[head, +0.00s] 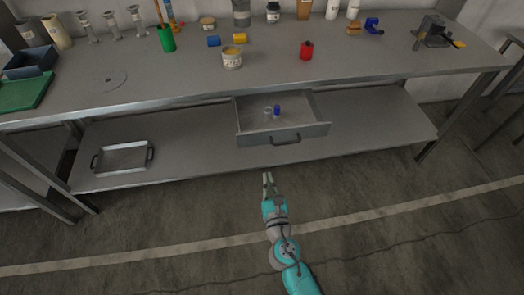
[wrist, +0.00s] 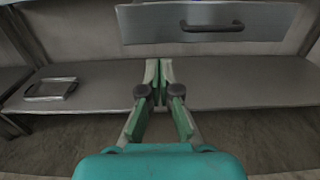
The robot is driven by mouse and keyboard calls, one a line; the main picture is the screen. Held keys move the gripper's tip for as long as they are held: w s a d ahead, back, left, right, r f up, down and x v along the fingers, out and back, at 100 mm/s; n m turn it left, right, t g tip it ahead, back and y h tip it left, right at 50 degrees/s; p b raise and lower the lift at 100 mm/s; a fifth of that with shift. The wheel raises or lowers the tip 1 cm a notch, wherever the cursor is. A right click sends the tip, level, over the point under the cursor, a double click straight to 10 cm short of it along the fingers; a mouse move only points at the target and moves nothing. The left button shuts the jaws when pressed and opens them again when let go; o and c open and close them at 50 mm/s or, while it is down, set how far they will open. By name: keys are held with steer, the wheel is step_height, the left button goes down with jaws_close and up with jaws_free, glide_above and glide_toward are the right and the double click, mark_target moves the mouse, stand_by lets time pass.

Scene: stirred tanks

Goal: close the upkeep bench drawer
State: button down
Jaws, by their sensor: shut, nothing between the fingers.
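The upkeep bench drawer (head: 298,135) is pulled out under the bench top, with a dark bar handle (head: 285,140) on its front. In the wrist view my gripper's fingertips (wrist: 158,64) meet below the drawer front, left of the handle.
The bench top (head: 150,85) holds a tin (head: 232,58), a red container (head: 306,50), a green cup (head: 167,38) and a vise (head: 434,33). A metal tray (head: 123,157) lies on the lower shelf (head: 190,152). The floor in front is clear.

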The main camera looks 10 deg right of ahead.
mark_target(259, 139)
steer(key=w, duration=1.4)
